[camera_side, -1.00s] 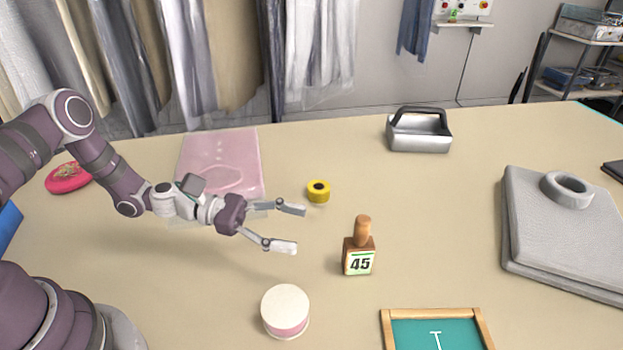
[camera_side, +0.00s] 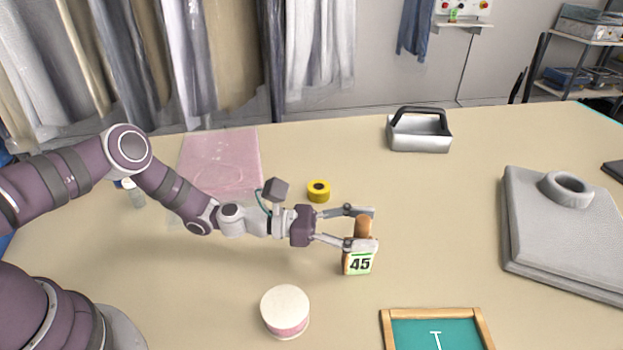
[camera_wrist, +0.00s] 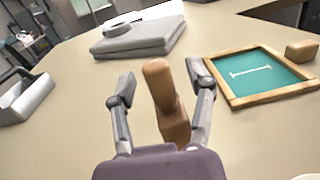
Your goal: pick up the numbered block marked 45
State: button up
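The wooden block marked 45 (camera_side: 358,263) stands upright on the table, with a round wooden handle on top and a white and green number label facing the side camera. My gripper (camera_side: 361,228) is open, with its two fingers on either side of the block's handle. In the wrist view the handle (camera_wrist: 160,82) rises between the spread fingers of my gripper (camera_wrist: 158,90), with a visible gap to each finger. The number is hidden in the wrist view.
A yellow tape roll (camera_side: 318,191) lies behind my gripper, and a pink-and-white round tin (camera_side: 285,311) stands in front. A framed green board (camera_side: 388,324) lies at the front edge of the picture. A metal caddy (camera_side: 419,139) and grey folded stack (camera_side: 520,225) are farther off.

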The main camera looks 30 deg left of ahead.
grip_shut()
dwell(0.3)
